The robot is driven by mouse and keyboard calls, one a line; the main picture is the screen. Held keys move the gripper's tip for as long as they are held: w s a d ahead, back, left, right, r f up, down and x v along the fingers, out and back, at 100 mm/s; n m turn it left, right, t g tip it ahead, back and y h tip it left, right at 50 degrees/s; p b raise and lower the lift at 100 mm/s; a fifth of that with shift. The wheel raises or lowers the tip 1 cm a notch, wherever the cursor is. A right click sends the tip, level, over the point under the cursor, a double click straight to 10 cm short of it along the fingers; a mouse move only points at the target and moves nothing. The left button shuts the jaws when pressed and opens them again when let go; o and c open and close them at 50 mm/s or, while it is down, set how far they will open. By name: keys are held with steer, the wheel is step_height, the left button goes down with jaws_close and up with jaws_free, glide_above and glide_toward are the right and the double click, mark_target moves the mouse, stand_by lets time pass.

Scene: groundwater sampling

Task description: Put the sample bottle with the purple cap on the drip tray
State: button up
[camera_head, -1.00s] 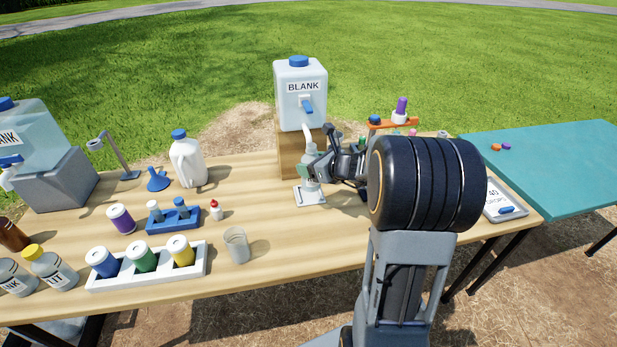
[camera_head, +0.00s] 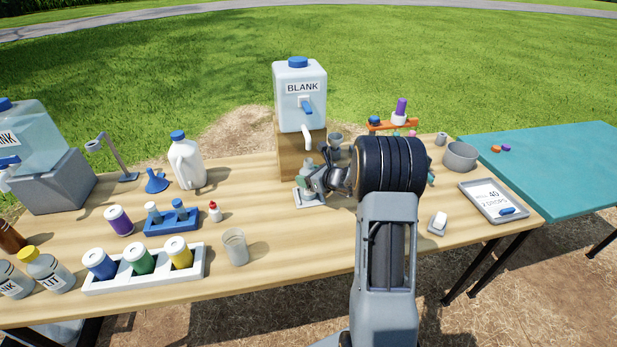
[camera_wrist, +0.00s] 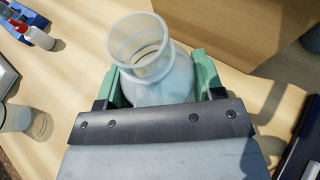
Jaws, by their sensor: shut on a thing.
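My gripper (camera_head: 316,180) is shut on an uncapped, translucent bottle (camera_wrist: 150,50), with green fingers on both sides of its body. In the wrist view its open mouth faces up toward the camera. In the head view the bottle is mostly hidden by my gripper, over the small white drip tray (camera_head: 311,205) below the spout of the BLANK container (camera_head: 300,95). I cannot tell whether its base touches the tray. A small purple cap (camera_head: 506,147) lies on the teal table. No purple cap is on the held bottle.
A wooden block (camera_head: 296,160) stands close behind the tray. A clear cup (camera_head: 235,247), a blue rack (camera_head: 172,220) and a white rack (camera_head: 145,270) are to the left. An orange stand (camera_head: 392,125), a grey bowl (camera_head: 461,156) and a grey tray (camera_head: 493,200) are at right.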

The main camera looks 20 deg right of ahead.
steer(key=shift+f, duration=0.15)
steer(key=o, duration=0.5)
steer(key=shift+f, duration=0.1)
steer(key=o, duration=0.5)
